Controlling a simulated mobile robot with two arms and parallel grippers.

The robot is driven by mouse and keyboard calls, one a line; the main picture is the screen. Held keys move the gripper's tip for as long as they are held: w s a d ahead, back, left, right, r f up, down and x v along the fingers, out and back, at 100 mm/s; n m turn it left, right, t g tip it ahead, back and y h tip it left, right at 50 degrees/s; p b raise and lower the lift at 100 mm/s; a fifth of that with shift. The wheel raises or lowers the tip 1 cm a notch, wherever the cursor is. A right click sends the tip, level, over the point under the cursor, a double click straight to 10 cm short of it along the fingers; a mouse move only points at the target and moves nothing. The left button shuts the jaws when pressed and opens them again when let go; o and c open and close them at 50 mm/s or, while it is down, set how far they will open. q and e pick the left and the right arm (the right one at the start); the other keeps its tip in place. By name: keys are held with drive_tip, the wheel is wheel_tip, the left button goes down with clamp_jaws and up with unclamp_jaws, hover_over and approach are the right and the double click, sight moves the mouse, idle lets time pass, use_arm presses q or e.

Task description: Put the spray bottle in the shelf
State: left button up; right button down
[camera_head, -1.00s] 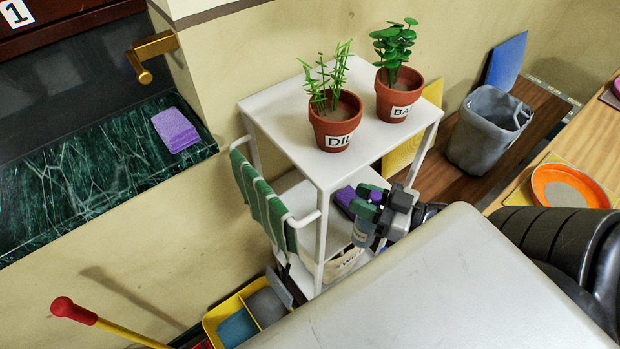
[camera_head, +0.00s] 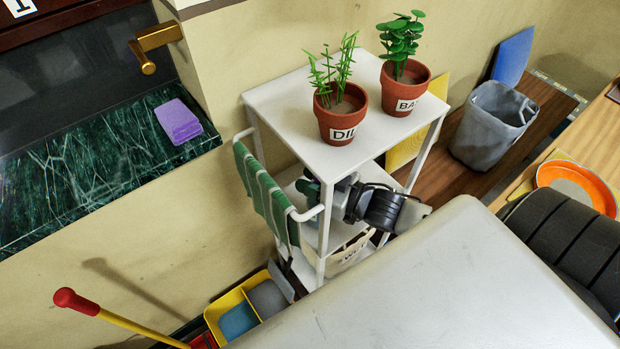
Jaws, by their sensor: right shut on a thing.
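The shelf is a white cart (camera_head: 285,105) with a top board, a middle board (camera_head: 292,185) and a lower level. My right gripper (camera_head: 338,198) reaches in from the right between the top and middle boards, behind the front leg. It is shut on the spray bottle (camera_head: 310,188). Only a small dark green part of the bottle shows left of the leg; the gripper, the leg and the top board hide the rest. I cannot tell whether the bottle touches the middle board. My left gripper is not in view.
Two potted plants, dill (camera_head: 341,115) and another (camera_head: 403,90), stand on the cart's top. A green striped towel (camera_head: 265,200) hangs on its left rail. A cream bin (camera_head: 350,250) sits lower down. A grey waste bin (camera_head: 490,125) stands right; a yellow caddy (camera_head: 240,312) stands front left.

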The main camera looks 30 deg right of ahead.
drive_tip(key=shift+f, duration=0.2)
drive_tip(key=c, duration=0.9)
unclamp_jaws()
drive_tip(key=shift+f, duration=0.15)
drive_tip(key=shift+o, duration=0.2)
drive_tip(key=v, duration=1.2)
